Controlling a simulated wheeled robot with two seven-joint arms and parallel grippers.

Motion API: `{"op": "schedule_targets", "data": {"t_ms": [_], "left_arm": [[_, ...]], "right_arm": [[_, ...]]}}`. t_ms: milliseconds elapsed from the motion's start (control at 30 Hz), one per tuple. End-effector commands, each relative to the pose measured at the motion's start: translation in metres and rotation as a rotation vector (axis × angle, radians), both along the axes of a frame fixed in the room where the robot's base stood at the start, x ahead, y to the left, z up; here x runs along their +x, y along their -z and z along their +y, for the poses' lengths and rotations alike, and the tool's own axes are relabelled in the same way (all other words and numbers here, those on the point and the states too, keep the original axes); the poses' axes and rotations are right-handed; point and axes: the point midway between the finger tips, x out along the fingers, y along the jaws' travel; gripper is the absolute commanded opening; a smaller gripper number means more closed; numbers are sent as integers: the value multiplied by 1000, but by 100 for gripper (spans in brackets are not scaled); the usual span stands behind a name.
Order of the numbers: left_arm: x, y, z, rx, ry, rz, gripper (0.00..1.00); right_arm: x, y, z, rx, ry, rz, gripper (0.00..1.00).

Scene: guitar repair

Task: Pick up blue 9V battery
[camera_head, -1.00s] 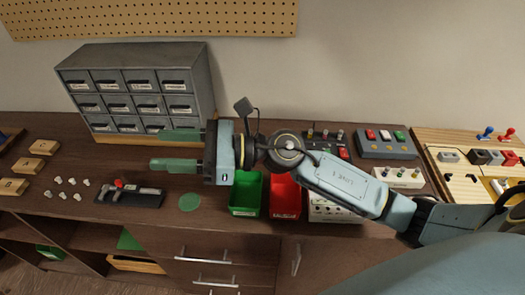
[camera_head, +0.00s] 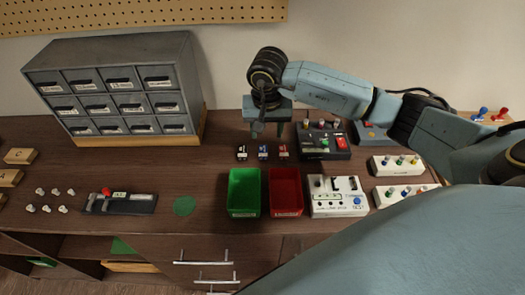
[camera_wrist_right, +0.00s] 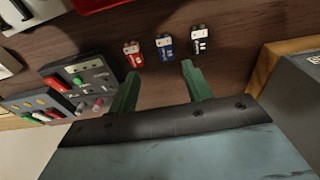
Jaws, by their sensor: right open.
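The blue 9V battery (camera_head: 263,152) lies on the brown bench between a black battery (camera_head: 242,152) and a red battery (camera_head: 283,151). In the right wrist view the blue battery (camera_wrist_right: 164,46) is in the middle of the row, with the red one (camera_wrist_right: 132,54) to its left and the black one (camera_wrist_right: 200,39) to its right. My right gripper (camera_head: 268,128) is above and behind the row, pointing down. Its green fingers (camera_wrist_right: 160,75) are open and empty, and the blue battery shows just beyond the gap between them. My left gripper is not in view.
A green bin (camera_head: 244,172) and a red bin (camera_head: 286,212) stand in front of the batteries. Pedals (camera_head: 338,208) and a dark device (camera_head: 338,152) are to the right. A grey drawer cabinet (camera_head: 185,70) stands at the left. Bare bench lies left of the batteries.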

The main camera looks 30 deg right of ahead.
Motion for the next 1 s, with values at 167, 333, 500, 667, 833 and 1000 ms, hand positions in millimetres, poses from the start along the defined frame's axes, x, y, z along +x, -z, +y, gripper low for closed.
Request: {"op": "schedule_targets", "data": {"t_ms": [167, 333, 500, 667, 833, 1000], "left_arm": [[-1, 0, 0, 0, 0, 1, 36], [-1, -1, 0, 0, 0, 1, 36], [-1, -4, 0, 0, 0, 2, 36], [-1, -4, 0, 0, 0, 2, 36], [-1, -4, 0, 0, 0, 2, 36], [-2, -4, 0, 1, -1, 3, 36]], "right_arm": [[2, 29, -1, 3, 1, 3, 49], [4, 39, 0, 5, 0, 0, 49], [10, 61, 3, 7, 2, 3, 49], [14, 82, 2, 6, 2, 1, 49], [15, 88, 1, 5, -1, -2, 49], [15, 87, 1, 5, -1, -2, 46]]}}
